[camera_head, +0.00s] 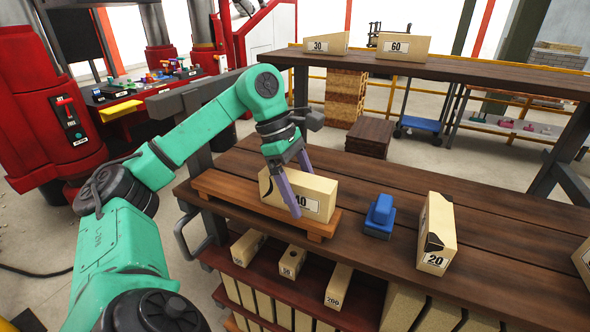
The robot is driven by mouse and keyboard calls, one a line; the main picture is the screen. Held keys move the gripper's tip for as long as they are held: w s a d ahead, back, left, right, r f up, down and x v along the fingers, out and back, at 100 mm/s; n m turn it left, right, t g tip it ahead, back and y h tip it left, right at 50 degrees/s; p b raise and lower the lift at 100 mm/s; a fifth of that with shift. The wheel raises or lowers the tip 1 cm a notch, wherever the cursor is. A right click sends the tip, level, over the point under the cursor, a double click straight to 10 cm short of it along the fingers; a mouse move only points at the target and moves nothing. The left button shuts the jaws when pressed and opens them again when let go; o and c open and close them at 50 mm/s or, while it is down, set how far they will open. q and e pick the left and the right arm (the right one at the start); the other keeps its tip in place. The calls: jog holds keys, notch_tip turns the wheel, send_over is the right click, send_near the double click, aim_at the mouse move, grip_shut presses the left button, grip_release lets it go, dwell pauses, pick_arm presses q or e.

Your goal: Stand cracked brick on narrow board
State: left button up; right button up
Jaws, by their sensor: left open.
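A tan brick with black broken patches (437,226), labelled 20, stands on the dark wooden table toward the right; it looks like the cracked brick. The narrow board (222,191) is a low reddish-brown plank on the table at left. Another tan brick (322,189), its label partly covered and ending in 0, sits on the board. My left gripper (303,193) is open at this brick, one purple finger in front of its near face and the other by its far side. Whether the fingers touch it I cannot tell. My right gripper is not in view.
A blue object (379,216) stands between the board and the black-patched brick. Bricks labelled 30 (325,43) and 60 (402,47) stand on the raised back shelf (470,72). More bricks fill the shelf below. The table behind the blue object is clear.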

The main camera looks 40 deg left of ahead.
pick_arm(q)
jog(key=p+v, duration=0.3)
jog(key=v, duration=0.3)
jog(key=p+v, duration=0.3)
jog(key=v, duration=0.3)
jog(key=shift+d+r, duration=0.15)
jog(key=shift+r, duration=0.2)
jog(key=shift+p+v, duration=0.65)
jog(key=shift+v, duration=0.15)
jog(key=shift+s+f, duration=0.1)
